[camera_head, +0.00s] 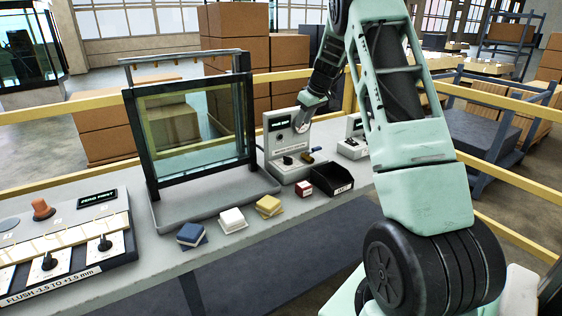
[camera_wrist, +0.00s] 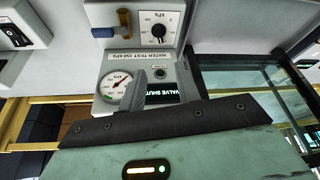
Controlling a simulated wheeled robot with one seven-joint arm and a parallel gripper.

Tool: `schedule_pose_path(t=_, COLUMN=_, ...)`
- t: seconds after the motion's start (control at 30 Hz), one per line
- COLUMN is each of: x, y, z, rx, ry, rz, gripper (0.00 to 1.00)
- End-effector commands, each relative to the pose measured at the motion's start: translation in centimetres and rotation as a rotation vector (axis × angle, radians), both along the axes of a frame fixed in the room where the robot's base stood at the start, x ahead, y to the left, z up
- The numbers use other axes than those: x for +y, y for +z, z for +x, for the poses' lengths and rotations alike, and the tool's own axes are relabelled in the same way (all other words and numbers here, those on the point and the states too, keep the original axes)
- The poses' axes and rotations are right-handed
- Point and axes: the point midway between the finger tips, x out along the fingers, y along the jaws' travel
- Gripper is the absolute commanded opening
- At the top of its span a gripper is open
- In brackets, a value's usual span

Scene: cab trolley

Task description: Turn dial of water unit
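The water unit (camera_head: 285,143) is a pale box at the back of the bench, with a sloping base. Its dial (camera_wrist: 158,30) is a round black knob on a white kPa scale; in the head view this dial (camera_head: 287,160) sits low on the base. The wrist view shows the unit inverted, with a pressure gauge (camera_wrist: 117,90) and a brass valve (camera_wrist: 125,20) with a blue handle. My gripper (camera_head: 302,124) is in front of the unit's upright face, above the dial and apart from it. In the wrist view a grey finger shape (camera_wrist: 137,88) overlaps the gauge's edge; the finger gap is unclear.
A black bin (camera_head: 332,179) stands just right of the unit's front. A glass panel in a dark frame (camera_head: 195,125) stands to its left. Blue, white and yellow blocks (camera_head: 232,220) lie along the bench. Another small unit (camera_head: 352,147) is at right.

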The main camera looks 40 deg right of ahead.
Motion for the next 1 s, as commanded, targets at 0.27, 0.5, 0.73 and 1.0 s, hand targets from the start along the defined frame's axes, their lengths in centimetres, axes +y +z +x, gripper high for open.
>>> schedule_pose_path(t=0.27, x=0.1, y=-3.4, z=1.4, rx=0.003, ry=0.004, rz=0.001, gripper=0.33)
schedule_pose_path(t=0.5, x=0.2, y=-8.1, z=3.3, rx=0.004, ry=0.004, rz=0.001, gripper=0.33)
schedule_pose_path(t=0.73, x=0.2, y=-12.3, z=5.1, rx=0.002, ry=0.003, rz=0.000, gripper=0.33)
schedule_pose_path(t=1.0, x=0.3, y=-15.4, z=6.4, rx=0.001, ry=0.004, rz=-0.002, gripper=0.33)
